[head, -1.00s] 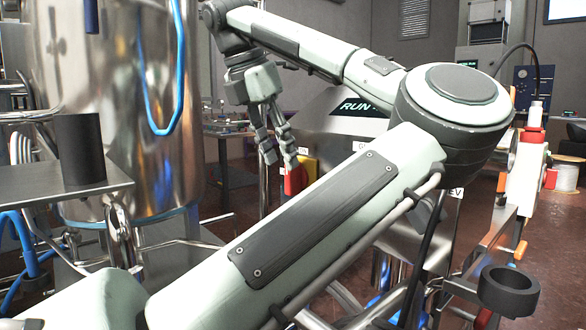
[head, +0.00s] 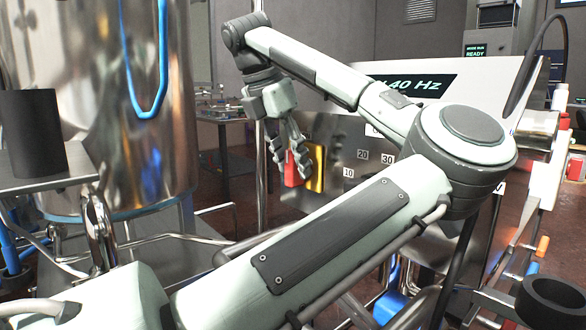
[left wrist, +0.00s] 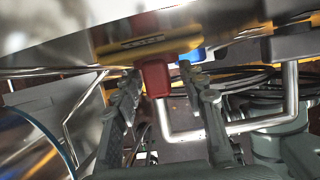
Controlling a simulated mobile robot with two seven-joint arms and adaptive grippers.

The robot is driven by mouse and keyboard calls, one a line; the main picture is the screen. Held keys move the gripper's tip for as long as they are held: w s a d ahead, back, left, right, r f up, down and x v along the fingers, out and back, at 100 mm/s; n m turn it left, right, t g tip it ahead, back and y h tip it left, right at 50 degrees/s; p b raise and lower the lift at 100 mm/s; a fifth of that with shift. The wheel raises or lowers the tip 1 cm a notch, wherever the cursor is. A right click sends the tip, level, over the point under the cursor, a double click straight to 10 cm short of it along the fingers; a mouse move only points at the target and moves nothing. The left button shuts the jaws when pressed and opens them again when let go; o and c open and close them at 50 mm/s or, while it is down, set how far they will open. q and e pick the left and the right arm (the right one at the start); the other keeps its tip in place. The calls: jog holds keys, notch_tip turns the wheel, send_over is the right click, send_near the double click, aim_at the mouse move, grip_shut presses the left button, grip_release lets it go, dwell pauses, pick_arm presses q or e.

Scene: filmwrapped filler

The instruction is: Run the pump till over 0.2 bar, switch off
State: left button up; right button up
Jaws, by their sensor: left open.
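The pump's steel control panel (head: 345,150) stands in the middle of the head view, partly behind my left arm. Its dark display (head: 425,85) reads "40 Hz", with its left part hidden. A red switch handle (head: 291,174) sits on a yellow plate (head: 317,168) at the panel's left. The handle (left wrist: 157,80) and plate (left wrist: 150,45) also show in the left wrist view. My left gripper (head: 297,158) is open, its fingers (left wrist: 161,78) on either side of the red handle. I cannot tell whether they touch it. No pressure reading is legible. My right gripper is out of view.
A large steel tank (head: 95,110) with a blue hose (head: 147,105) fills the left. A black cylinder (head: 30,130) stands on a steel shelf (head: 70,178). A dark ring holder (head: 552,300) is at lower right. Bent steel pipe (left wrist: 292,100) runs close to the gripper.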

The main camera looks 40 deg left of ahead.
pick_arm(q)
jog(key=shift+w+f, duration=0.2)
jog(key=shift+f, duration=0.25)
jog(key=shift+c, duration=0.4)
